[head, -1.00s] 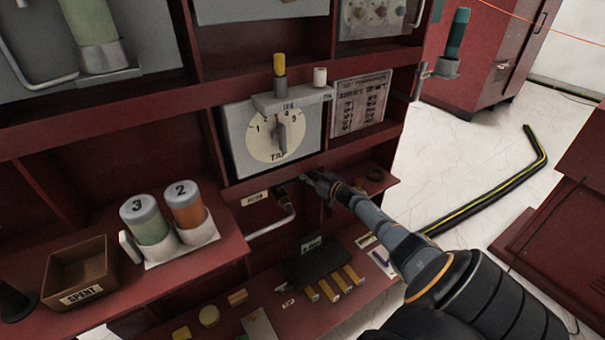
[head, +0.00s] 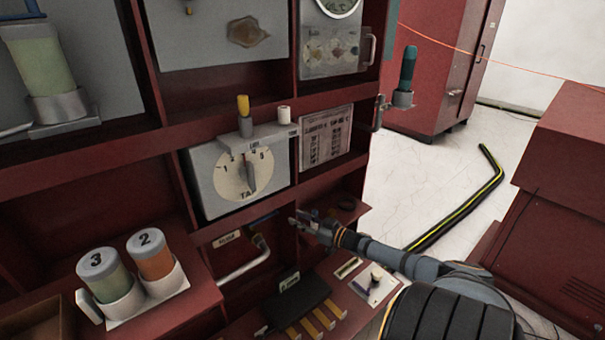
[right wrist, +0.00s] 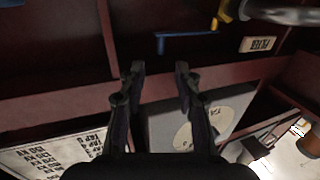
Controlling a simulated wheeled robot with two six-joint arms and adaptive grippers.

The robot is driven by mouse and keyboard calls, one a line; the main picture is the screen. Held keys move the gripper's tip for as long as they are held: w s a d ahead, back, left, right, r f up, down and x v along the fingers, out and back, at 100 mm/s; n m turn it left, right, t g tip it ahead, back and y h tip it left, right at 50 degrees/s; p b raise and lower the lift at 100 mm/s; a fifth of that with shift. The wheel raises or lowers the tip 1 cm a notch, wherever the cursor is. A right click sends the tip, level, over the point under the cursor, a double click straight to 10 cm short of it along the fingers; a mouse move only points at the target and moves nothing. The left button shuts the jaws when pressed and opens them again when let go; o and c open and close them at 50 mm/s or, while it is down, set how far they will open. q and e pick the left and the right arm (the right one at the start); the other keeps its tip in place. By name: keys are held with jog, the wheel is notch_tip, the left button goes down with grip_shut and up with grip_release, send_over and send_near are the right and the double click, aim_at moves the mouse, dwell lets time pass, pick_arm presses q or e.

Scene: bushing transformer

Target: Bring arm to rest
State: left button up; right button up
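My right arm comes in from the lower right in the head view. Its gripper (head: 300,222) is in front of the red rack, below and right of the grey tap dial panel (head: 215,195). In the right wrist view the two fingers of this gripper (right wrist: 160,72) are apart with nothing between them. Beyond them are a red shelf edge and the dial panel (right wrist: 160,125). A bent grey pipe handle (head: 245,268) is left of the gripper, apart from it as far as I can tell. My left gripper is not in view.
Canisters marked 3 (head: 103,273) and 2 (head: 150,254) stand on the left shelf. A dark box (head: 297,298) lies on the lower shelf under the gripper. A red cabinet (head: 555,190) stands at right. White floor (head: 425,180) with a black-yellow strip (head: 465,205) lies between.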

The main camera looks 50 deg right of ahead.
jog(key=shift+s+d, duration=0.1)
jog(key=shift+s, duration=0.45)
